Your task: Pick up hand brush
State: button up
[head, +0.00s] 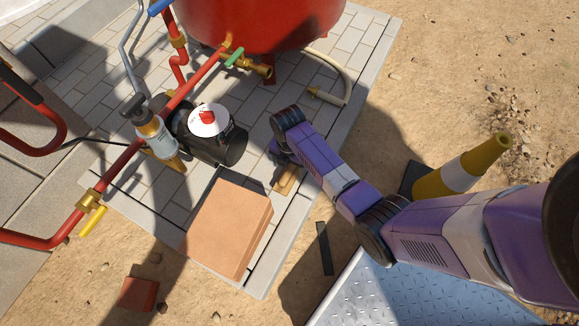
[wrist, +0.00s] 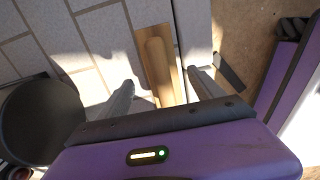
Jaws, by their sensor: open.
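The hand brush has a light wooden body. In the head view the hand brush (head: 286,180) lies on the grey paving near its edge, partly hidden by my arm. In the wrist view the hand brush (wrist: 153,48) runs lengthwise between my two fingers, with its near end partly hidden by the gripper body. My gripper (wrist: 160,79) is open, with one finger on each side of the brush and visible gaps between. In the head view my gripper (head: 280,152) is mostly hidden under my wrist. Its height above the brush is unclear.
An orange-brown block (head: 229,228) lies left of the brush. Red pipes (head: 112,178) run at left. A yellow cone (head: 462,172) stands right. A dark strip (head: 324,248) lies on the dirt.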

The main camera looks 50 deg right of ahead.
jog(key=f+b, duration=0.2)
jog(key=f, duration=0.2)
jog(key=shift+s, duration=0.2)
grip_shut()
